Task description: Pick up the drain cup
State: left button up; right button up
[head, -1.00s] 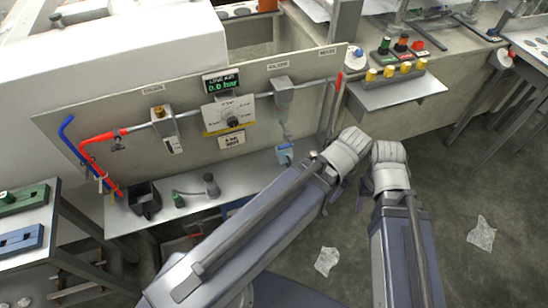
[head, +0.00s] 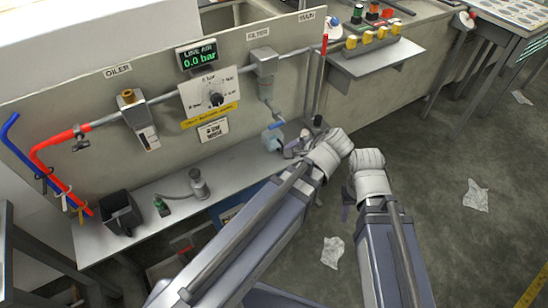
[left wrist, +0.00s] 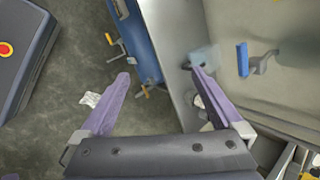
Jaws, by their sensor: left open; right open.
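A pale blue, see-through cup, which I take to be the drain cup (head: 272,138), is below the filter (head: 264,68), by the back panel. It also shows in the left wrist view (left wrist: 206,56), just beyond the tip of the right-hand finger. My left gripper (head: 300,146) is open and empty, close to the right of the cup; its wrist partly hides the fingers in the head view. In the left wrist view its fingers (left wrist: 161,76) are wide apart, with the cup not between them. My right gripper (head: 347,200) is open, over the floor, mostly hidden by its wrist.
The panel carries a blue handle (left wrist: 242,58) near the cup. On the shelf (head: 165,222) stand a black box (head: 120,213) and a small grey fitting (head: 199,184). A side ledge with yellow-topped parts (head: 373,40) is further right.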

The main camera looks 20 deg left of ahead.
aim_at(282, 150)
pick_arm(q)
jog(key=w+a+f+m+t+y+b, duration=0.2)
jog(key=w+f+m+b, duration=0.2)
jog(key=b, duration=0.5)
jog(key=w+a+f+m+t+y+b, duration=0.2)
jog(key=w+f+m+y+b, duration=0.1)
jog(key=b, duration=0.6)
jog(key=w+a+f+m+t+y+b, duration=0.2)
jog(key=w+f+m+b, duration=0.3)
jog(key=b, duration=0.4)
jog(key=shift+w+a+f+m+t+y, duration=0.2)
jog(key=shift+f+m+t, duration=0.1)
jog(key=shift+m, duration=0.3)
jog(key=shift+w+a+f+m+t+y, duration=0.1)
jog(key=shift+w+a+f+m+t, duration=0.15)
jog(key=shift+m, duration=0.35)
jog(key=shift+w+d+r+m+t+b, duration=0.2)
jog(key=shift+m+t+b, duration=0.15)
jog(key=shift+m+b, duration=0.25)
jog(key=shift+w+a, duration=0.1)
